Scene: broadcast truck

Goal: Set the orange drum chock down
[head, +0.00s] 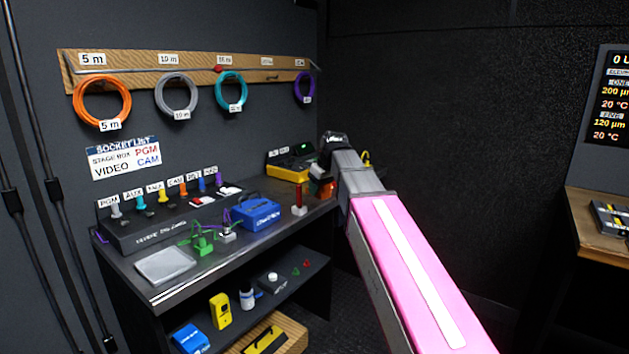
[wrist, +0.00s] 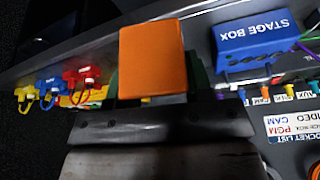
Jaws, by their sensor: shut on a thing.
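The orange drum chock (wrist: 150,60) is a plain block between the fingers of my gripper (wrist: 154,82) in the wrist view. The gripper is shut on it. In the head view the chock shows as a small orange patch (head: 322,188) at the end of my arm, partly covered by my gripper (head: 326,180). It is over or beside the far right end of the dark bench (head: 225,262). I cannot tell whether its underside touches the bench top.
A blue stage box (head: 256,212) and a red post (head: 299,196) stand on the bench left of the chock. A yellow device (head: 289,170) is behind. Red (wrist: 82,76), blue (wrist: 50,85) and yellow (wrist: 25,95) connectors show left in the wrist view.

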